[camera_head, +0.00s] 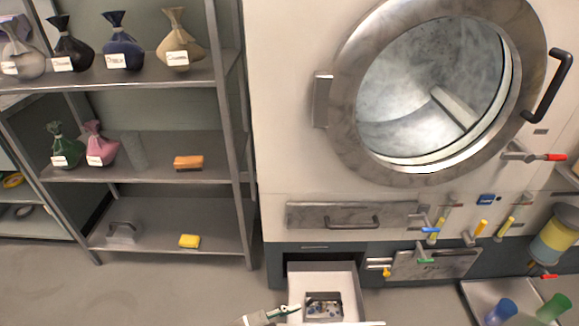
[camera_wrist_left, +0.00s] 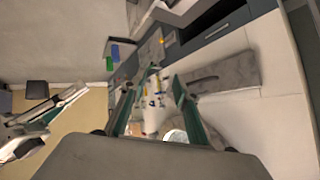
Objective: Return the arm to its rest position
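My left gripper (camera_head: 292,309) shows at the bottom edge of the head view, over the left side of the open drawer. In the left wrist view its two green-grey fingers (camera_wrist_left: 158,84) stand apart with nothing visible between them. A white and green part of my other arm (camera_wrist_left: 45,122) shows at the left of the left wrist view; whether its fingers are open is unclear. The right gripper is not seen in the head view.
An open drawer (camera_head: 293,283) juts from under the machine (camera_head: 290,120) and holds a box of small items (camera_head: 323,306). The shelf rack (camera_head: 240,150) stands left. A metal tray (camera_head: 480,293) with blue and green cups lies at right. Floor between rack and drawer is clear.

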